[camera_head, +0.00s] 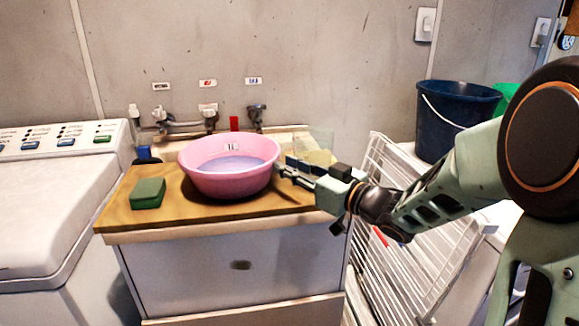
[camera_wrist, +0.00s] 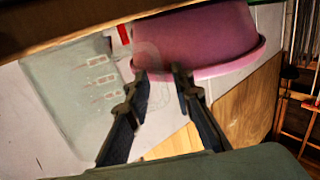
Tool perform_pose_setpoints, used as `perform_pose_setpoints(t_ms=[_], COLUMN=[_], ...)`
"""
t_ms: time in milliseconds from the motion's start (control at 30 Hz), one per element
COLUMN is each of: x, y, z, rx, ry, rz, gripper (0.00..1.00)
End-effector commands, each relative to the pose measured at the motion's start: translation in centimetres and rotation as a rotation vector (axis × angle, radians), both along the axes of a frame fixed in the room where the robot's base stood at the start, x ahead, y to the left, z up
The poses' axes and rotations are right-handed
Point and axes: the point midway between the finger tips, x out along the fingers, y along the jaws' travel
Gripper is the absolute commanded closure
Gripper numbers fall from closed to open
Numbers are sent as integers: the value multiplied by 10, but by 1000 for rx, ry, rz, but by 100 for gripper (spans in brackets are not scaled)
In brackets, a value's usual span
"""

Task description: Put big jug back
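A clear, see-through jug (camera_head: 320,142) stands at the right back of the wooden counter top, right of the pink basin. Its edges are faint. In the wrist view a pale clear panel with several printed marks (camera_wrist: 75,80) appears to be the jug's side. My gripper (camera_head: 283,172) is at the jug's front, close to the basin's right side. In the wrist view its two fingers (camera_wrist: 160,72) are apart, with a visible gap. A faint rounded clear outline, perhaps the handle, shows around the fingertips; whether they touch it is unclear.
The pink basin (camera_head: 205,183), labelled 1L, sits on the counter top (camera_head: 120,215) close to my fingers; it also shows in the wrist view (camera_wrist: 200,35). A green sponge (camera_head: 148,193) lies at left. Taps (camera_head: 210,118) are behind. A white rack (camera_head: 400,235) and blue bucket (camera_head: 455,120) are right.

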Motion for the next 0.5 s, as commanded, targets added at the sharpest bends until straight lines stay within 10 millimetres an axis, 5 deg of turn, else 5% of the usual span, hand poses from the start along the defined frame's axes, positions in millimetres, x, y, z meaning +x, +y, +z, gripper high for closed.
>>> perform_pose_setpoints(t_ms=[367,500], x=[0,-13], y=[0,-18], z=[7,6], rx=[-1,-1], ry=[-2,0], rz=[0,-5], gripper=[75,75])
